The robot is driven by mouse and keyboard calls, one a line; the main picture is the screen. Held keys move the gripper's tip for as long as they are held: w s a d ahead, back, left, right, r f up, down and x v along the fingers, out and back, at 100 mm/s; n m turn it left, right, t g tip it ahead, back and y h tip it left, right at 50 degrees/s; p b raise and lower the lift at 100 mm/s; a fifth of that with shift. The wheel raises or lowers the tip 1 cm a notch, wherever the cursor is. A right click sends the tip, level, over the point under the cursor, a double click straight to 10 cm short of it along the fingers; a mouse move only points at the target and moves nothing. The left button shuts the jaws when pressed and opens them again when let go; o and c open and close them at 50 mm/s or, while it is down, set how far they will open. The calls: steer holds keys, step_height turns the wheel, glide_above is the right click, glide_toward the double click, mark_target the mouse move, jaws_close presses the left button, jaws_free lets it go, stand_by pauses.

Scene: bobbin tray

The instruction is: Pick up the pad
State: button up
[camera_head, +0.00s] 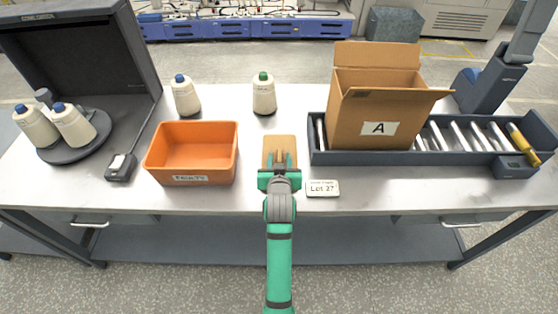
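A flat tan rectangular pad (279,142) lies at the middle of the grey workbench, between the orange bin and the conveyor. My gripper (280,158) reaches in from the front, with its fingertips over the near part of the pad and hiding some of it. The fingers look close together. I cannot tell whether they touch the pad or hold anything.
An orange bin (192,178) stands left of the pad and a small "Lot 27" card (322,188) lies at its right. A bobbin (264,95) stands behind it. An open box (360,119) sits on a roller conveyor (318,156) at right.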

steer(key=shift+d, duration=0.15)
steer(key=shift+c, duration=0.9)
jaws_close()
